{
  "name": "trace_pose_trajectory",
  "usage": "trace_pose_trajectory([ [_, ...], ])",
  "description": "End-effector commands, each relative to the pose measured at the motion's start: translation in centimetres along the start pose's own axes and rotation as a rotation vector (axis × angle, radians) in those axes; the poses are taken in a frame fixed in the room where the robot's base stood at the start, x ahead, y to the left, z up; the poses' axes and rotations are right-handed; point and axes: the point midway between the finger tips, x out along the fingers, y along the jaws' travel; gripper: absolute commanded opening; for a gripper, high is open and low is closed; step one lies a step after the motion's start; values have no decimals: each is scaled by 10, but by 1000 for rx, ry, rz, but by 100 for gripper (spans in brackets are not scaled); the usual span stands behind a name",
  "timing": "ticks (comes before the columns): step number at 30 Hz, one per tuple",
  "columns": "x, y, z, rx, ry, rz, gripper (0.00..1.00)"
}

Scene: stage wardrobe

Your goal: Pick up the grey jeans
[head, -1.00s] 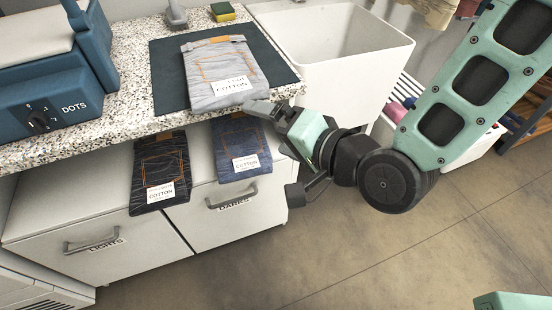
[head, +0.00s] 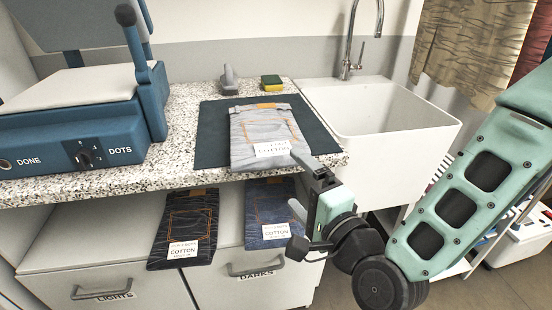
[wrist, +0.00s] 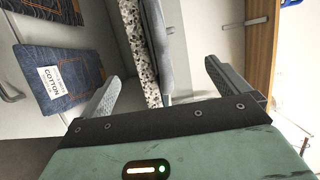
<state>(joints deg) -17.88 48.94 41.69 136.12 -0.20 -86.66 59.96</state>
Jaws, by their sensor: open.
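The grey jeans (head: 262,130) lie folded flat on a dark mat (head: 213,140) on the speckled countertop, a white COTTON label near their front edge. My gripper (head: 300,186) is open and empty, just in front of the counter edge by the jeans' front right corner in the head view. In the wrist view, my gripper (wrist: 163,76) has its fingers spread, with the counter edge (wrist: 147,40) and the grey jeans (wrist: 172,45) seen edge-on beyond and between them. I see no contact with the jeans.
Black jeans (head: 188,225) and blue jeans (head: 268,208) lie below the counter on the drawer cabinet, marked LIGHTS and DARKS. A blue press (head: 75,125) stands left on the counter (head: 120,170). A sponge (head: 271,82) lies behind; a white sink (head: 380,115) is right.

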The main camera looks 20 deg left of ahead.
Motion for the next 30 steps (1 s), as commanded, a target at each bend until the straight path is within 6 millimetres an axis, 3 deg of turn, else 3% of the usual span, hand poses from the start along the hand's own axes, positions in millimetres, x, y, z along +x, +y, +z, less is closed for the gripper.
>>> trace_pose_trajectory([
  [21, 69, 1, 0, -1, 0, -1, 100],
  [30, 89, 1, 0, 0, -1, 0, 100],
])
